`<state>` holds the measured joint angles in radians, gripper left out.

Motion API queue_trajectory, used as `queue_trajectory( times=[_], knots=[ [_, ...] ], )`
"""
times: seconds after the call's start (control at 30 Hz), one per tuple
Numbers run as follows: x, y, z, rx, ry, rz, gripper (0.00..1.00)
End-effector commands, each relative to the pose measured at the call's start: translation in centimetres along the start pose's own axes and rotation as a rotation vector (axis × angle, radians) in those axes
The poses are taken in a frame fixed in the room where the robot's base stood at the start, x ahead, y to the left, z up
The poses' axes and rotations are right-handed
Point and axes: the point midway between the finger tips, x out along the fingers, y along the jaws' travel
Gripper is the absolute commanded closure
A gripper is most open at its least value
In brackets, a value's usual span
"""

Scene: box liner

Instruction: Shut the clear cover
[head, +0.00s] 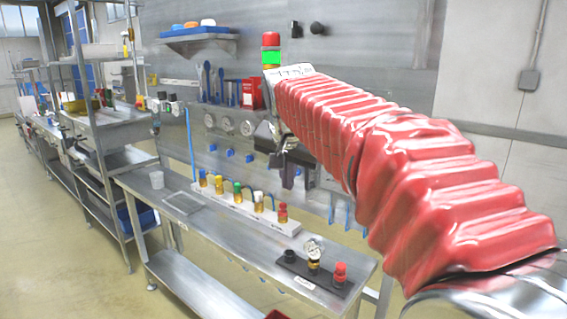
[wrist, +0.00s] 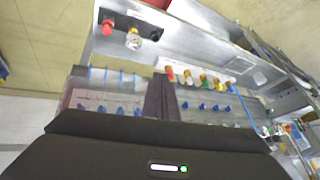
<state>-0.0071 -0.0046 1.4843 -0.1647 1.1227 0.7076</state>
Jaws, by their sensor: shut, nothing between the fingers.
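My gripper (head: 291,178) hangs at the end of my red-sleeved arm, in front of the metal wall panel and above the bench. Its dark fingers (wrist: 160,96) are together in the wrist view, with nothing visible between them. I cannot clearly make out a clear cover in either view. A flat rectangular frame or tray (head: 184,203) lies on the bench left of the valve row. I cannot tell whether it is the cover. My gripper is apart from it, to its right and higher.
The wall panel (head: 222,150) has gauges and blue handles.

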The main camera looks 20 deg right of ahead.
Motion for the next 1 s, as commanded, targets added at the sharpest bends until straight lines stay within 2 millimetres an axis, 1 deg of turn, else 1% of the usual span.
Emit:
queue_trajectory(
  times=[0.03,0.2,0.27,0.47,0.63,0.8,0.9,1.0],
  knots=[
    [-0.5,0.9,1.3,-0.028,-0.005,-0.004,1.00],
    [-1.4,3.5,5.6,-0.135,-0.027,-0.021,1.00],
    [-1.6,4.4,7.2,-0.173,-0.033,-0.028,1.00],
    [-1.8,7.8,12.8,-0.296,-0.054,-0.051,1.00],
    [-1.4,10.7,17.9,-0.398,-0.070,-0.071,1.00],
    [-0.5,13.6,23.1,-0.498,-0.083,-0.093,1.00],
    [0.2,15.2,25.9,-0.552,-0.088,-0.105,1.00],
    [0.9,16.5,28.2,-0.595,-0.093,-0.115,1.00]
  ],
)
